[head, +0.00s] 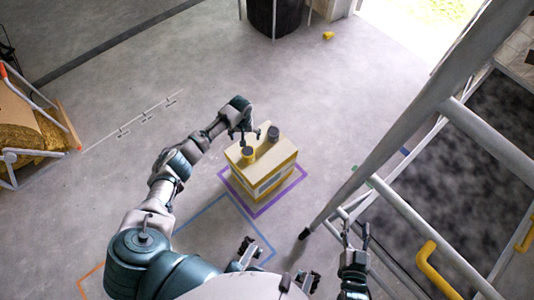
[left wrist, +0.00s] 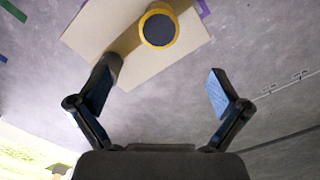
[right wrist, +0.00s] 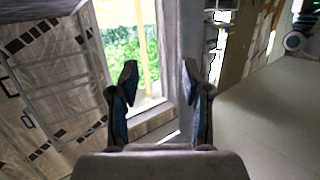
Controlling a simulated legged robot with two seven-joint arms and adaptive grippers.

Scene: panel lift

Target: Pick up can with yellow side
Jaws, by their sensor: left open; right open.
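The can with the yellow side (head: 248,156) stands upright on top of a yellow-and-white box (head: 262,185). In the left wrist view its dark round top with a yellow rim (left wrist: 158,28) shows beyond my fingers, near the top edge. A dark grey can (head: 273,134) stands beside it on the box. My left gripper (head: 242,134) is open and empty, just above the box and close to the yellow can. In its wrist view the jaws (left wrist: 160,88) are spread apart. My right gripper (head: 356,230) is open and empty, away from the box at the lower right.
Purple tape (head: 256,213) outlines the floor around the box, and blue tape (head: 262,240) lies nearer me. A grey ladder-like frame (head: 400,138) slants across the right side, near my right gripper. An orange-framed cart (head: 70,140) stands far left. The floor between is clear.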

